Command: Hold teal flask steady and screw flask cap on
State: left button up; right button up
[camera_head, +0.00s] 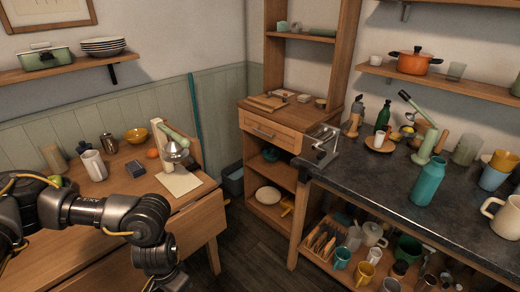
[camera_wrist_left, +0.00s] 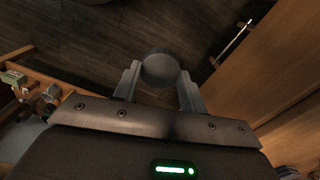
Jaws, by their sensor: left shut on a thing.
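The teal flask (camera_head: 428,184) stands upright on the dark worktop at the right of the head view. Its top is too small to make out clearly. No gripper is near it. In the left wrist view my left gripper (camera_wrist_left: 160,78) is shut on a round grey piece that looks like the flask cap (camera_wrist_left: 160,67), held between the two fingers above the dark floor. In the head view my left arm hangs over the wooden table at the left, with its gripper below the picture edge. My right gripper is not in view.
The dark worktop (camera_head: 380,188) also bears a pale green lever press (camera_head: 430,145), a green bottle (camera_head: 383,115), blue and yellow cups (camera_head: 493,178) and a white mug (camera_head: 507,215). A shelf below holds several mugs. Dark floor lies between table and worktop.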

aim_at(431, 174)
jog(key=z, duration=0.85)
jog(key=i, duration=0.75)
jog(key=z, duration=0.6)
